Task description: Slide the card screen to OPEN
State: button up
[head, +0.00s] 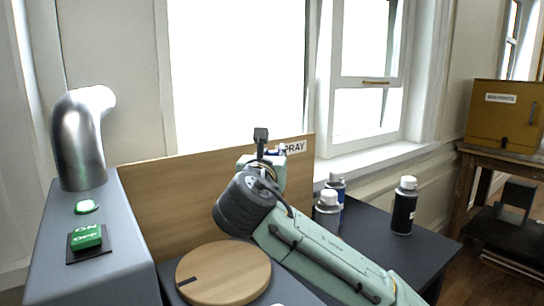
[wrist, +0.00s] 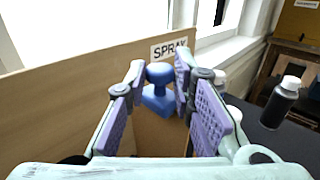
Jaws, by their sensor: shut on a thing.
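The card screen (head: 165,205) is a tan upright panel behind the turntable in the head view, with a SPRAY label (head: 291,146) at its upper right. It fills the left of the wrist view (wrist: 60,110), and the label shows there too (wrist: 169,48). A blue knob (wrist: 158,98) stands out in front of the panel below the label. My gripper (wrist: 160,70) is shut on this knob, with a purple-padded finger on each side. In the head view my wrist hides most of the gripper and knob.
A round wooden turntable (head: 222,273) lies below my arm. A grey housing (head: 115,265) with a metal pipe (head: 80,140) and green block (head: 86,238) stands left. Several bottles, one black-bodied (head: 403,210), stand on the dark table (head: 425,240) at right.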

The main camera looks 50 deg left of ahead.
grip_shut()
jog(key=a, duration=0.2)
jog(key=a+p, duration=0.1)
jog(key=a, duration=0.2)
jog(key=shift+w+r, duration=0.15)
jog(key=shift+w, duration=0.05)
